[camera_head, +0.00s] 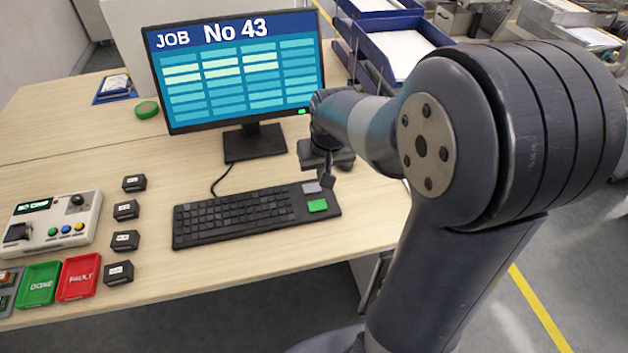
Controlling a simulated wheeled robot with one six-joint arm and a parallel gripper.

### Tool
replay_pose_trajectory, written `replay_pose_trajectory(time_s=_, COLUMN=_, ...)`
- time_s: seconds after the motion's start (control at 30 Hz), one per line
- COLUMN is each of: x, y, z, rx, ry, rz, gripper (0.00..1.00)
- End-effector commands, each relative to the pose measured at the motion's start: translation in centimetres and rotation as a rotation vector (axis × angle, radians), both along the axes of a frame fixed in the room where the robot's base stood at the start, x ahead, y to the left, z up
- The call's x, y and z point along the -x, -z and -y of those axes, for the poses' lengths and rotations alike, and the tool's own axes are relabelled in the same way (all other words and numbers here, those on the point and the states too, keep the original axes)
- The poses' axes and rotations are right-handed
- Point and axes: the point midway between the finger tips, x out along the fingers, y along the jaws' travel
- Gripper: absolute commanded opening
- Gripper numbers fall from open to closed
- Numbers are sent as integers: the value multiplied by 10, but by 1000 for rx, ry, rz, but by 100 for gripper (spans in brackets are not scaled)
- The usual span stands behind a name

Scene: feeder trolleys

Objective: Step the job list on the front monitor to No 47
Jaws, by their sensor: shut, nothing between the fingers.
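The front monitor (239,70) stands on the desk, and its blue screen reads "JOB No 43" above a grid of teal cells, a few of them paler. A black keyboard (245,214) lies in front of it, with a grey key (311,187) and a green key (318,206) at its right end. My gripper (327,183) is shut and empty, pointing down at the keyboard's right end beside the grey key. I cannot tell whether its tips touch the keyboard. My arm comes in from the right and hides the desk behind it.
On the left are a control box (55,222) with coloured buttons, a green DONE tray (39,284), a red FAULT tray (79,277) and several small black blocks (125,240). A green tape roll (146,109) lies behind. Blue paper trays (400,45) stand behind my arm.

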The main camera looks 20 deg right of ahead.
Motion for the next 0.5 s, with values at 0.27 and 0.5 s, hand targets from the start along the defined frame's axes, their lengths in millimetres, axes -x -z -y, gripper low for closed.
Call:
replay_pose_trajectory(time_s=0.27, x=-2, y=8, z=0, rx=0, ry=0, rz=-1, gripper=0)
replay_pose_trajectory(time_s=0.5, x=-12, y=45, z=0, rx=0, ry=0, rz=-4, gripper=0)
